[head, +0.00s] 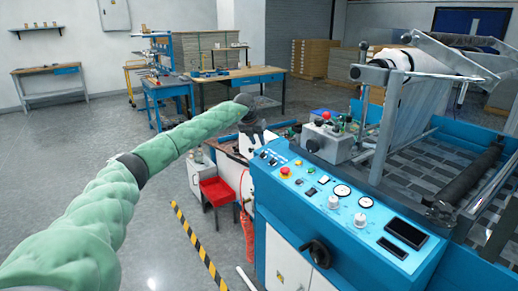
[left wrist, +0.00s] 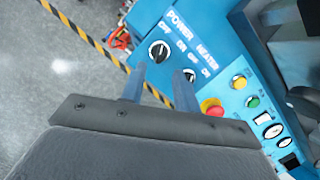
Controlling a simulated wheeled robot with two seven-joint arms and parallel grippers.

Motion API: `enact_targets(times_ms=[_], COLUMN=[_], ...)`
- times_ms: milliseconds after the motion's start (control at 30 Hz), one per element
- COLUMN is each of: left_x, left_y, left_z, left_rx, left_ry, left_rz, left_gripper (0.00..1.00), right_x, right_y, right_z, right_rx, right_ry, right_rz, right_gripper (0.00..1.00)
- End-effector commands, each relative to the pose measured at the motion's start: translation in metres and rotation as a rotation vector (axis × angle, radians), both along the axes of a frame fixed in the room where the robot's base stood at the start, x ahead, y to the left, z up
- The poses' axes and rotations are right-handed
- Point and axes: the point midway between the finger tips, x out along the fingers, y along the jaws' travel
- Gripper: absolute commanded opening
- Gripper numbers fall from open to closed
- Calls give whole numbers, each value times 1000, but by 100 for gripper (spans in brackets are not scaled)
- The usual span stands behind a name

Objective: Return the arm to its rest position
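My left arm (head: 160,155), in a pale green sleeve, reaches from the lower left toward the machine's control panel (head: 345,205). My left gripper (head: 258,138) is beside the panel's far left end. In the left wrist view its two fingers (left wrist: 160,72) stand apart with nothing seen between them, so it is open. The fingers point at the panel near the black POWER knob (left wrist: 159,51) and the HEATER knob (left wrist: 189,75). Whether a fingertip touches a knob cannot be told. My right gripper is not in view.
The blue laminating machine (head: 280,235) fills the right, with rollers (head: 470,175) and a metal frame. A red emergency button (left wrist: 211,107) sits near the fingers. A red stool (head: 218,190) stands left of the machine. Yellow-black floor tape (head: 198,245) borders open grey floor.

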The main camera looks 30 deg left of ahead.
Motion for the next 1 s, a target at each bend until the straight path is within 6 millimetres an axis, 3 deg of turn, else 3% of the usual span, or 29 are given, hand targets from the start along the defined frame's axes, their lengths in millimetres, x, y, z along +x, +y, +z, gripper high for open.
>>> enact_targets(times_ms=[200,800,1000], left_x=[-5,-5,21], left_y=[1,1,-4], left_z=[9,10,24], left_rx=[0,4,-8], left_ry=[1,-1,-153], left_rz=[0,-10,-40], left_gripper=[31,31,31], right_x=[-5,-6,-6], right_y=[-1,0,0], right_z=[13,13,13], right_rx=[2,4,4], right_ry=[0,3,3], right_rz=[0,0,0], right_gripper=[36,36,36])
